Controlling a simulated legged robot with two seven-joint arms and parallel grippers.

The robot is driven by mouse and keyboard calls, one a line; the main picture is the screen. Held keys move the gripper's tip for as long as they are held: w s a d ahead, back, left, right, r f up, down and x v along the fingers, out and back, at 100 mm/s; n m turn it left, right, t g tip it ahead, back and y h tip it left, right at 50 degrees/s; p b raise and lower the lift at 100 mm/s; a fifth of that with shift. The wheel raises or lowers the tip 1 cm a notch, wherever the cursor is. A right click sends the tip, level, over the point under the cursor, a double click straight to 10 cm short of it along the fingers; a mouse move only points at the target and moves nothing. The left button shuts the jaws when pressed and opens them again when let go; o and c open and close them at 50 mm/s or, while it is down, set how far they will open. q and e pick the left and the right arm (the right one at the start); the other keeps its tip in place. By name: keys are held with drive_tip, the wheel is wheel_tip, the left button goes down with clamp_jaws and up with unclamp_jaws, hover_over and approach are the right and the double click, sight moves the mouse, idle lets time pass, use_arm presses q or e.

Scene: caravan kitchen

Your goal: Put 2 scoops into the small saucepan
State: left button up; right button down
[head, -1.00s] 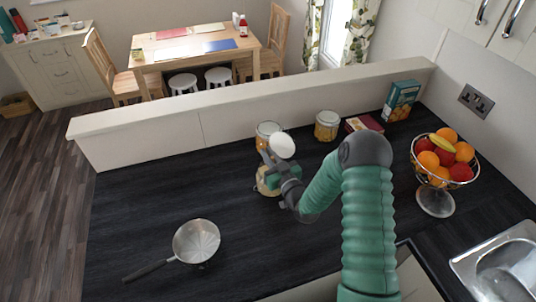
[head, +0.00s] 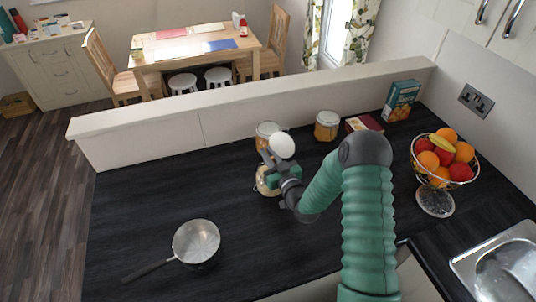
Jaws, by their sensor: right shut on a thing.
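The small saucepan (head: 196,243) stands upright on the dark worktop at the lower left, its handle pointing to the lower left. It looks empty. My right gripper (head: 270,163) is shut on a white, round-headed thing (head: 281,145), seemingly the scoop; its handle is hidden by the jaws. The gripper is well to the upper right of the saucepan, above a glass jar (head: 264,188) with pale contents, partly hidden behind it. I cannot tell whether the scoop holds anything. My left gripper is out of view.
Two more jars stand near the low wall, one behind my gripper (head: 264,130) and one to its right (head: 327,126). A red box (head: 364,123), a teal carton (head: 401,100) and a wire fruit bowl (head: 444,160) are at the right. The worktop between jar and saucepan is clear.

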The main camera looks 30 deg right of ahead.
wheel_tip(320, 180, up, 10)
drive_tip(key=p, duration=0.6)
idle(0.4)
